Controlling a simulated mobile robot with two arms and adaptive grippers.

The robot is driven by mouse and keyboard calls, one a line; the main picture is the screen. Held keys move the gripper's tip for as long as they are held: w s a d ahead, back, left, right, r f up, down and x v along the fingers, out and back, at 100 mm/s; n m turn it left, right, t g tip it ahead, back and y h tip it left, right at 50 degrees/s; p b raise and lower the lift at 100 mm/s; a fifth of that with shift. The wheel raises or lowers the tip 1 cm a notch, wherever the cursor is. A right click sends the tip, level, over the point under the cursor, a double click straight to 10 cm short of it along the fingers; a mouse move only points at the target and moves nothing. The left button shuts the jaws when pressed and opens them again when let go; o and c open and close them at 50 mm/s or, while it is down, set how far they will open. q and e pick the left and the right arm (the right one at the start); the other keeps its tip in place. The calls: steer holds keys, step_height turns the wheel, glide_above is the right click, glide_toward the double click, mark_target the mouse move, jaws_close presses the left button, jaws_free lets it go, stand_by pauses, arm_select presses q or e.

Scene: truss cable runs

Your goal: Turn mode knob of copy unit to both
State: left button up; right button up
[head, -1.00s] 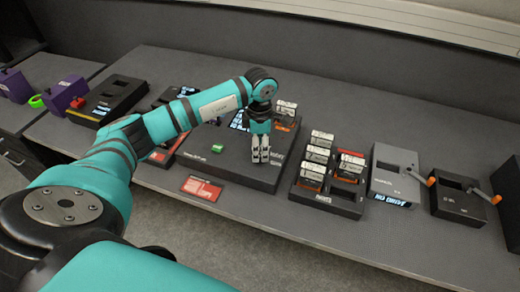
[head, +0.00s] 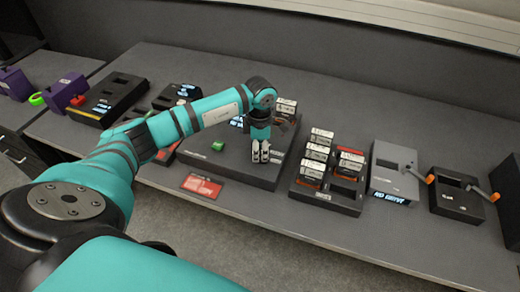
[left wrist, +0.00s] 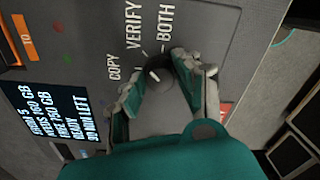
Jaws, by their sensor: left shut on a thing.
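The copy unit (head: 225,163) is a wide dark box in the middle of the table. It has a green button (head: 218,147), and its lit screen (left wrist: 52,122) shows in the left wrist view. The mode knob (left wrist: 158,73) is small, dark and round, with the labels COPY, VERIFY and BOTH around it. My left gripper (head: 260,153) points down at the unit's right front. In the left wrist view its two fingers (left wrist: 160,82) are on either side of the knob, shut on it. They partly hide the knob, and I cannot tell which label it points to. My right gripper is not in view.
A rack (head: 325,195) of several drives stands right of the unit. Farther right are a grey device (head: 393,172) and a black device (head: 455,197), each with an orange handle. A red card (head: 202,186) lies in front. Dark devices (head: 108,97) stand at the left.

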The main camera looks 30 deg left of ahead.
mark_target(260, 151)
arm_select(q)
steer(key=shift+f+m+b, duration=0.2)
steer(key=shift+m+b, duration=1.5)
steer(key=shift+b, duration=0.25)
steer(key=m+b, duration=0.2)
steer(key=m, duration=0.1)
steer(key=shift+b, duration=0.4)
steer(key=shift+r+m+b, duration=0.15)
steer(key=shift+m+b, duration=0.6)
steer(key=shift+m, duration=0.45)
steer(key=o, duration=1.2)
steer(key=shift+c, duration=0.2)
steer(key=shift+r, duration=0.1)
step_height(260, 151, up, 12)
